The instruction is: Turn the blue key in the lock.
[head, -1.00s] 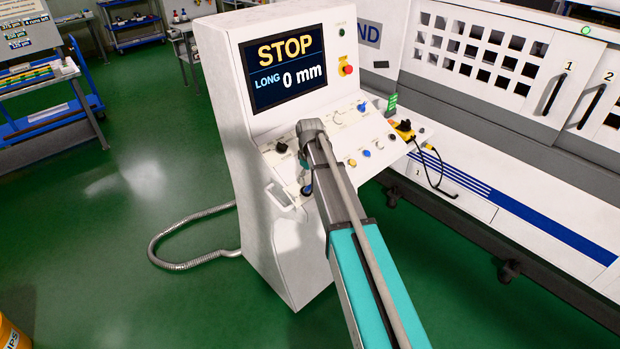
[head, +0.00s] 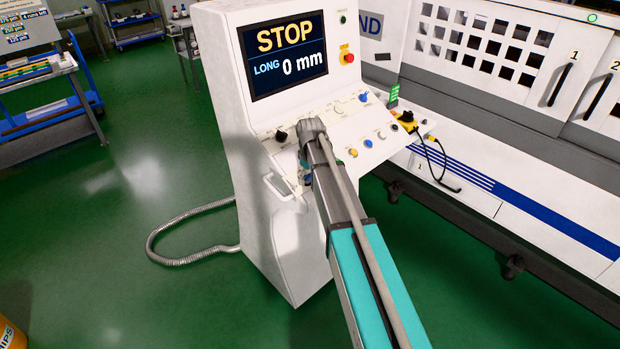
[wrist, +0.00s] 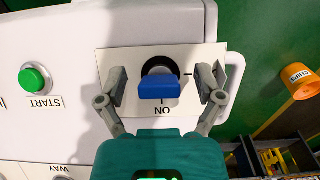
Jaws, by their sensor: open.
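The blue key (wrist: 159,89) sits in a round dark lock (wrist: 160,67) on a pale plate (wrist: 118,60) in the wrist view. The plate carries a mark and the word ON, seen upside down. My gripper (wrist: 162,84) is open, with one finger on each side of the key and a gap on both sides.
A green START button (wrist: 34,79) is left of the lock in the wrist view. A white handle (head: 277,187) stands out at the console's left edge. The screen (head: 284,54) reads STOP and LONG 0 mm. A red emergency button (head: 348,57) is beside it.

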